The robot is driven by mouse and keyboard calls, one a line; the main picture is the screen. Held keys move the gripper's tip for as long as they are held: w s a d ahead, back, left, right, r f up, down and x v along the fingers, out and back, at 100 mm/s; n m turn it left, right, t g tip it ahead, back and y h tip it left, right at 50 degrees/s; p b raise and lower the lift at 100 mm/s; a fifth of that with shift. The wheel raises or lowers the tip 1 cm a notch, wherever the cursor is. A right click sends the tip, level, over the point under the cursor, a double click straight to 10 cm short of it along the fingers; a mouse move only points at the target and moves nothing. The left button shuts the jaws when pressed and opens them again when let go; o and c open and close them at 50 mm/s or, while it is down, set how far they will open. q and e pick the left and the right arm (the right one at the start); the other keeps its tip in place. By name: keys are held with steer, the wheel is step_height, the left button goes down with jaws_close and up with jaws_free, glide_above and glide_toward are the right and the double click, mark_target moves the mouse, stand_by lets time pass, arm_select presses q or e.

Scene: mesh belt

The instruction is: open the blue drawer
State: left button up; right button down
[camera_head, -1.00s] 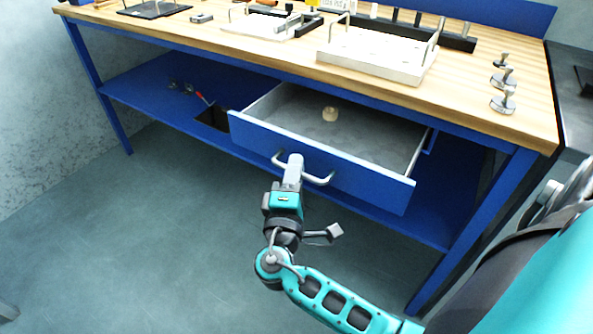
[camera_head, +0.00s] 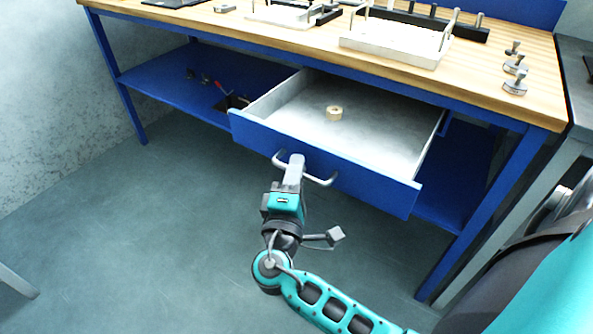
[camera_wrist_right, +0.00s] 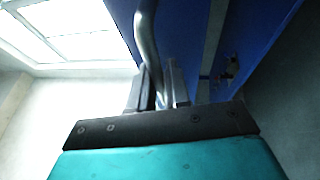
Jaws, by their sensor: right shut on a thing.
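The blue drawer (camera_head: 360,172) hangs under the wooden workbench and stands well out from it, so its grey inside shows. A small tan ring-shaped object (camera_head: 334,113) lies on the drawer floor. A curved metal handle (camera_head: 322,180) is on the blue front. My right gripper (camera_head: 295,165) is at the middle of the handle and shut on it. In the right wrist view the metal handle (camera_wrist_right: 147,40) runs down between the two fingers (camera_wrist_right: 160,90), with the blue front behind. My left gripper is not in view.
The workbench top (camera_head: 300,38) carries a white tray-like fixture (camera_head: 395,42) and several metal knobbed pieces at the right. A blue lower shelf (camera_head: 165,85) holds small tools. The floor (camera_head: 190,210) in front is clear.

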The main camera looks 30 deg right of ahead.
steer(key=c, duration=1.2)
jaws_free()
steer(key=shift+o, duration=0.2)
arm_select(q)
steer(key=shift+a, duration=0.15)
